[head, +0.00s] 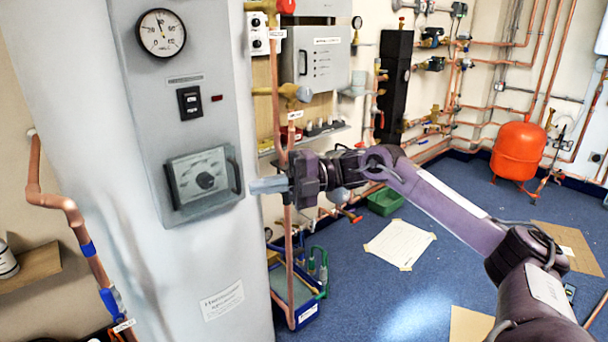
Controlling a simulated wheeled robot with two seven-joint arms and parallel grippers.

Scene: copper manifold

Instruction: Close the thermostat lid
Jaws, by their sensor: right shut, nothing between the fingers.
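The thermostat (190,190) is on the grey panel of the large white cylinder, at the left of the head view. Its dial (205,181) shows through a clear lid (217,160). The lid has a dark handle (236,176) on its right side. The lid looks flat over the dial or nearly so; I cannot tell whether a small gap is left. My right gripper (256,186) is shut and empty, just right of the handle, its fingers pointing left. Contact with the handle is not clear. My left gripper is not in view.
A round gauge (161,33) and a switch (190,103) sit above the thermostat. Vertical copper pipes (289,255) stand just right of the cylinder, close to my right gripper. A red tank (518,151) stands far right. Blue floor between is mostly open, with cardboard sheets.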

